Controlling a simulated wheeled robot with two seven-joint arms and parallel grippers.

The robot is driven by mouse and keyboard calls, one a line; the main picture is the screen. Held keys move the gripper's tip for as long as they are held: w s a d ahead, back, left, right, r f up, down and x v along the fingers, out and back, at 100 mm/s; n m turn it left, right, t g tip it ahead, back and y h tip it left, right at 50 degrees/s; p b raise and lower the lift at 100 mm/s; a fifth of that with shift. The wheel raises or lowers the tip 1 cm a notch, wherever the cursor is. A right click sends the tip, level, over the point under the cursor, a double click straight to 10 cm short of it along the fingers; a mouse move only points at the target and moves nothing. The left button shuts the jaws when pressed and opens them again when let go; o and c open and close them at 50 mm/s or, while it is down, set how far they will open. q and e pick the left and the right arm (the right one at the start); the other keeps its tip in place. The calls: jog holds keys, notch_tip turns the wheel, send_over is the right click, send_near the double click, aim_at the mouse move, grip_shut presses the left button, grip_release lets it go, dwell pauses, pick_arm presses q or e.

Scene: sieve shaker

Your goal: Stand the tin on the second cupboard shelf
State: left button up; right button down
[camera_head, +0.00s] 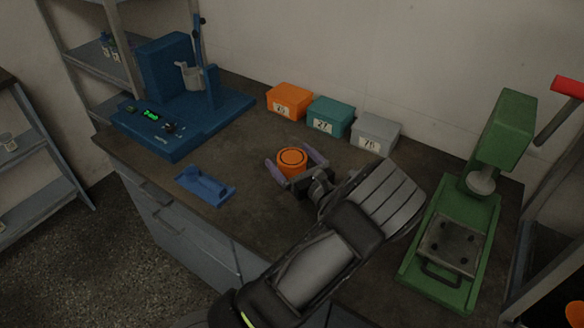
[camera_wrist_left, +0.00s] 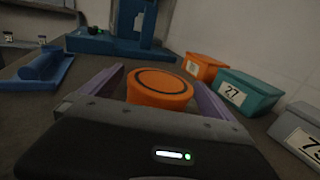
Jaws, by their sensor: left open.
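An orange round tin (camera_head: 291,162) with a dark ring on its lid stands upright on the dark worktop (camera_head: 240,210). My left gripper (camera_head: 291,163) is open, with one purple finger on each side of the tin. In the left wrist view the tin (camera_wrist_left: 159,87) sits between the two fingers, with a gap visible at least on the left; its lower part is hidden by the gripper body. A shelf unit (camera_head: 90,55) holding small bottles stands at the back left, and another shelf unit (camera_head: 35,150) at the far left. I cannot tell which is the cupboard. My right gripper is out of view.
Orange (camera_head: 289,99), teal (camera_head: 331,117) and grey (camera_head: 375,133) numbered boxes stand along the wall behind the tin. A blue machine (camera_head: 175,95) is at the back left, a blue holder (camera_head: 205,186) at the front edge, and a green press (camera_head: 465,220) at the right.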

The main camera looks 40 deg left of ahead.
pick_arm(q)
jog(key=shift+x, duration=1.2)
jog(key=shift+c, duration=0.3)
jog(key=c, duration=1.7)
notch_tip(320, 180, up, 10)
